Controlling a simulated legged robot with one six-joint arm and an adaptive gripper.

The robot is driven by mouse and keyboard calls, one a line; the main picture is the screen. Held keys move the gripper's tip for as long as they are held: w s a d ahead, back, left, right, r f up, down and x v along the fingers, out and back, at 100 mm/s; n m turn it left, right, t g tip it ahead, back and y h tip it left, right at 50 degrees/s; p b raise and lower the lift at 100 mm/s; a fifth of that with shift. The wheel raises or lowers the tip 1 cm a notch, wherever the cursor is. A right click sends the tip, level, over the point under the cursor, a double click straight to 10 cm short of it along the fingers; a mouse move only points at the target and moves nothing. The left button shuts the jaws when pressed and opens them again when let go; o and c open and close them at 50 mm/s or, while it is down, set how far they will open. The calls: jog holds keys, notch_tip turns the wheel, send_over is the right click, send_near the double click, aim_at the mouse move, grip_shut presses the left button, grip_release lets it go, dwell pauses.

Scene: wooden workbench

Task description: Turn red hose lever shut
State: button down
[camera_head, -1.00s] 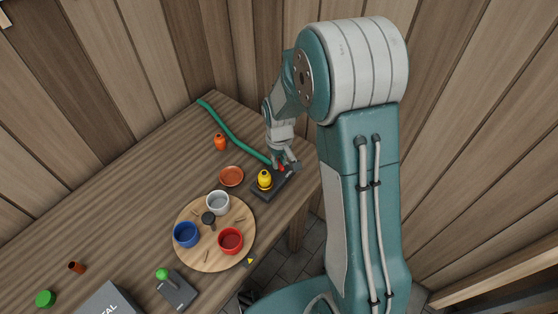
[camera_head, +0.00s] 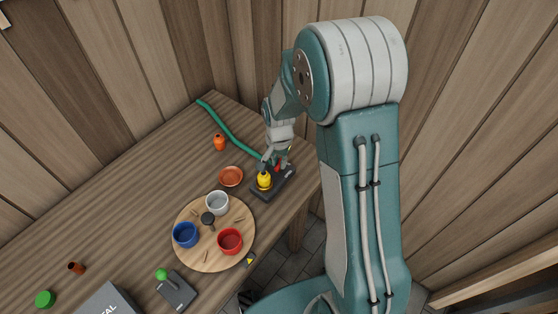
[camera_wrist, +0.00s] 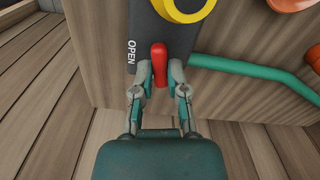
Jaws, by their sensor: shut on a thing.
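The red lever (camera_wrist: 158,62) stands on a dark base plate (camera_wrist: 147,22) printed with the word OPEN, which shows to the left of the lever in the wrist view. My gripper (camera_wrist: 159,74) is shut on the red lever, one finger on each side. In the head view my gripper (camera_head: 275,163) is at the dark base (camera_head: 264,193), and its fingers mostly hide the lever. A green hose (camera_head: 232,133) runs from the base toward the far corner of the bench; it also shows in the wrist view (camera_wrist: 250,69).
A yellow piece (camera_head: 264,181) stands on the base, close beside my gripper. The bench edge and plank wall are close on the right.

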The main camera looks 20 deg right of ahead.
aim_at(278, 163)
jog(key=shift+s+f+m, duration=0.1)
jog(key=shift+m, duration=1.2)
jog(key=c, duration=0.7)
grip_release()
jog(key=shift+a, duration=0.1)
jog(key=shift+o, duration=0.2)
jog(key=shift+r, duration=0.2)
notch_tip(278, 163, up, 12)
jog(key=shift+f, duration=0.2)
jog(key=shift+a, duration=0.1)
